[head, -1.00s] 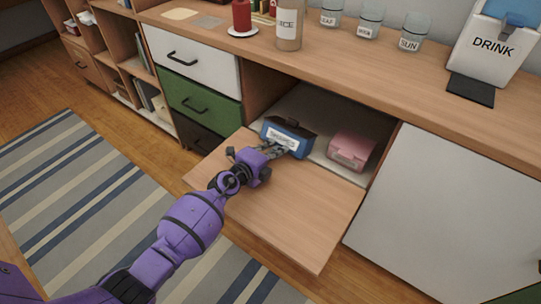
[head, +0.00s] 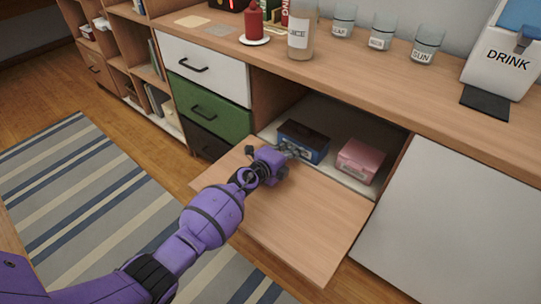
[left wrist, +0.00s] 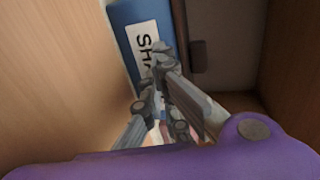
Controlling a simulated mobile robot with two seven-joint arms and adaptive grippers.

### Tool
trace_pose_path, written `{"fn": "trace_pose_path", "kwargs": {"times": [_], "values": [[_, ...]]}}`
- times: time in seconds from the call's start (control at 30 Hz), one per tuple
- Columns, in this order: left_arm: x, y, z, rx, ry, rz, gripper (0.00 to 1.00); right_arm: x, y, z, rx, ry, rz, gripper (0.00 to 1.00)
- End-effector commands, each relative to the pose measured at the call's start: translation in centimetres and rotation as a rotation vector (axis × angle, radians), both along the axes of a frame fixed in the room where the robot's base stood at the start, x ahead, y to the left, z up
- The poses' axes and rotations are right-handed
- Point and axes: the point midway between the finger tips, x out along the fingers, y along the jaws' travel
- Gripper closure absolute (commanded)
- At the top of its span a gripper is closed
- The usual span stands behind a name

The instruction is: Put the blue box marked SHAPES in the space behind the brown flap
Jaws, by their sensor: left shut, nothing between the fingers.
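The blue box (head: 313,136) stands in the open compartment, left of the pink box. In the left wrist view, it (left wrist: 125,45) shows a white label reading "SHA", the rest hidden by my fingers. The brown flap (head: 300,228) is folded down and lies level in front of the compartment, whose pale floor (head: 338,163) is partly bare. My left gripper (head: 298,151) reaches over the flap to the front of the blue box. Its fingers (left wrist: 155,80) are shut and empty, close against the label side; whether they touch is unclear. My right gripper is out of view.
The pink box (head: 361,160) stands close to the right of the blue box. Compartment walls bound the space on both sides. Bottles, jars and a DRINK dispenser (head: 505,60) stand on the countertop above. A white drawer (head: 205,68) and a green drawer (head: 208,103) are left.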

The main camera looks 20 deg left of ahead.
Motion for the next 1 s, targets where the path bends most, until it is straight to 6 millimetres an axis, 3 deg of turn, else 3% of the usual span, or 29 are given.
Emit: {"fn": "trace_pose_path", "kwargs": {"times": [1.0], "values": [[4.9, -1.9, 0.5, -0.003, -0.007, -0.002, 1.0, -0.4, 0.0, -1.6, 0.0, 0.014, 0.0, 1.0]]}}
